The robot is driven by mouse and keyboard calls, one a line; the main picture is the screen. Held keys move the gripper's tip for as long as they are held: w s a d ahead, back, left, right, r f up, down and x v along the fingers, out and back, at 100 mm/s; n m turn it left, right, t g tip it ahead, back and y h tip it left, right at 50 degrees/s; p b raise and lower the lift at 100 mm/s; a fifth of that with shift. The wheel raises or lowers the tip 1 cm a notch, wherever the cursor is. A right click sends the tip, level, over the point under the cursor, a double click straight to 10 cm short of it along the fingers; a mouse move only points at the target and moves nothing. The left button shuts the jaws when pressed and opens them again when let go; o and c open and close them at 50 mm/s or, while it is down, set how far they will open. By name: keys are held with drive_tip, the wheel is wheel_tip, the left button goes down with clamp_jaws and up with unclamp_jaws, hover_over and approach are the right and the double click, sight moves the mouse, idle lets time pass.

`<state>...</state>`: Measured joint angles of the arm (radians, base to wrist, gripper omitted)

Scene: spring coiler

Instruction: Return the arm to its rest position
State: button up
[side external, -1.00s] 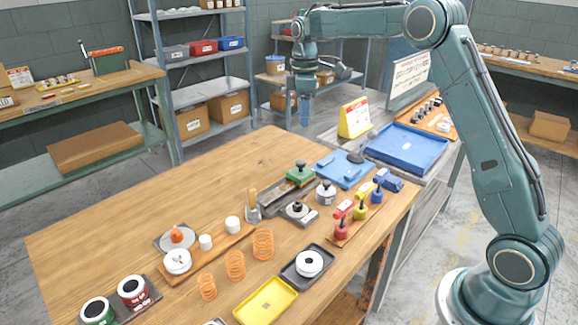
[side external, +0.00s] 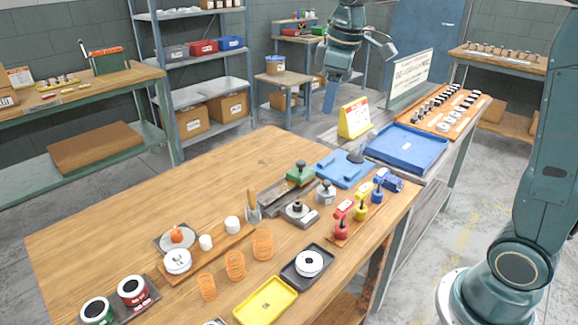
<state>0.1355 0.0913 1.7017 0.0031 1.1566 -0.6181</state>
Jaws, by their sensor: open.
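My gripper (side external: 331,97) hangs in the air above the far edge of the wooden workbench (side external: 130,215), pointing down. It is open and I see nothing held in it. It is apart from everything on the bench. The upper part of my arm runs out of the top of the picture, and my lower arm stands at the right.
Orange springs (side external: 235,265), a yellow tray (side external: 265,300), a black tray (side external: 322,256) and clamps with coloured handles (side external: 341,229) are on the bench. A yellow sign (side external: 354,118) and a blue tray (side external: 407,147) stand behind. The air above the bench is clear.

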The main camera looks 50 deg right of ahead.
drive_tip(key=s+a+f+m+t, duration=0.1)
drive_tip(key=s+a+f+m, duration=0.1)
drive_tip(key=s, duration=0.9)
drive_tip(key=s+a+f+m+t, duration=0.2)
drive_tip(key=s+a+m, duration=0.1)
drive_tip(key=s, duration=0.9)
drive_tip(key=shift+a, duration=0.3)
